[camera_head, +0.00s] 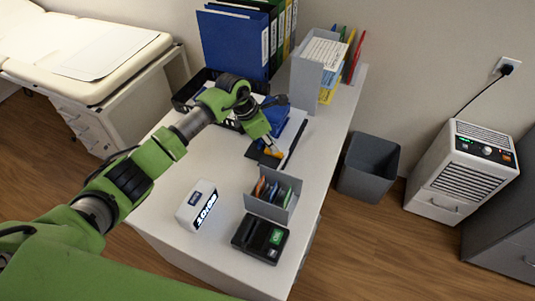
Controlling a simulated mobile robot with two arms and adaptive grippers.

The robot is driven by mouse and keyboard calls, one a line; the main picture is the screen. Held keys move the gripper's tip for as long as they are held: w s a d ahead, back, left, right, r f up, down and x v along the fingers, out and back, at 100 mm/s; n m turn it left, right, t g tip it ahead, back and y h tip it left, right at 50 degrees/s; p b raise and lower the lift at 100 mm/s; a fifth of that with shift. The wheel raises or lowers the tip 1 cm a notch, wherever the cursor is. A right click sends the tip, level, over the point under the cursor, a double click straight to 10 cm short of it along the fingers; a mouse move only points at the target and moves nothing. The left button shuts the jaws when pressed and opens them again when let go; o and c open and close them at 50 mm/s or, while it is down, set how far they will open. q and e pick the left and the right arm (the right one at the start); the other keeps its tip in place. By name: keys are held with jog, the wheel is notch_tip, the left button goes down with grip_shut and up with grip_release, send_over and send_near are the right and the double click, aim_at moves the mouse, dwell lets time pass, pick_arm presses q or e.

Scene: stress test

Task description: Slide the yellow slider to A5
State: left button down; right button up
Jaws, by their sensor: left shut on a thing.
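My left gripper (268,143) reaches down from the left over the far half of the white desk. It is shut on the small yellow slider (268,152), which is partly hidden by the fingers. A blue part (291,127) lies just behind the gripper. Any A5 mark is too small to read or is covered. My right gripper is not in view.
Nearer on the desk (165,222) are a white box with a lit display (197,206), a grey holder (268,207) with coloured items and a black device with a green screen (260,239). Binders (236,45) and a grey file holder (311,74) stand behind.

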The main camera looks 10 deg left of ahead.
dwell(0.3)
pick_arm(q)
jog(key=c, duration=2.3)
grip_release()
jog(key=shift+a+r, duration=0.1)
jog(key=shift+r, duration=0.05)
jog(key=v, duration=1.1)
jog(key=shift+r, duration=0.35)
